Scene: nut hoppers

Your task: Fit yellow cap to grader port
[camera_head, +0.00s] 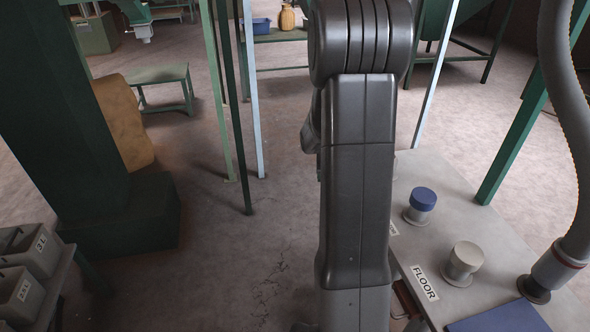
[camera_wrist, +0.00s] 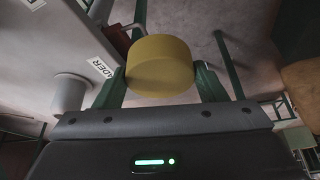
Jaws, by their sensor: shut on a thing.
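In the wrist view my gripper (camera_wrist: 161,78) is shut on the yellow cap (camera_wrist: 160,62), with a green finger on either side of it. The cap is a short, plain round drum, held clear of the grey panel (camera_wrist: 60,30). A label ending in "DER" (camera_wrist: 103,72) lies at the panel's edge, left of the cap. A pale cylindrical port (camera_wrist: 70,92) stands near that label; I cannot tell for sure that it is the grader port. In the head view my arm hides the gripper and the yellow cap.
In the head view, a blue-capped port (camera_head: 421,203) and a pale-topped port (camera_head: 464,262) stand on the grey panel. The "FLOOR" label (camera_head: 425,283) lies beside the pale one. A thick grey hose (camera_head: 567,130) rises at right. Grey bins (camera_head: 30,250) stand at lower left. Green posts stand around.

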